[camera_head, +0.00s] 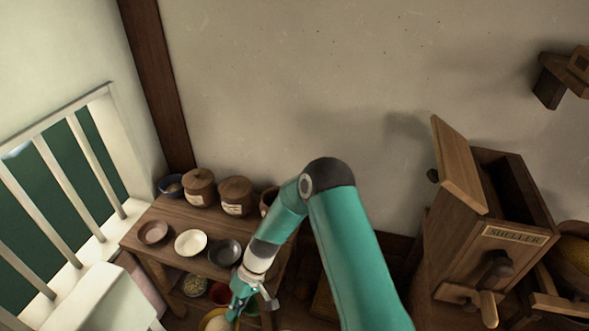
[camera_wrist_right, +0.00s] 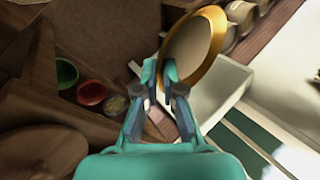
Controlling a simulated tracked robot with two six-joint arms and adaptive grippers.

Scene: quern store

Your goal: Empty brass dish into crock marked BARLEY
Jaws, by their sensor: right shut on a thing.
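The brass dish (camera_head: 217,320) is at the bottom edge of the head view, partly cut off. In the right wrist view the dish (camera_wrist_right: 197,45) is tilted, with a gold rim; I cannot tell its contents. My right gripper (camera_head: 241,305) is shut on the dish's rim; its fingers also show in the right wrist view (camera_wrist_right: 160,76). Lidded brown crocks, one on the left (camera_head: 199,187) and one beside it (camera_head: 236,197), stand at the back of the wooden table. Their pale labels are too small to read. A third crock (camera_head: 268,200) is partly hidden by my arm. My left gripper is out of view.
The table (camera_head: 165,209) also holds a blue bowl (camera_head: 171,185), a brown dish (camera_head: 152,232), a cream dish (camera_head: 190,243) and a dark dish (camera_head: 224,252). Several bowls, one red (camera_head: 220,293), sit lower down. A wooden sheller (camera_head: 480,240) stands at right.

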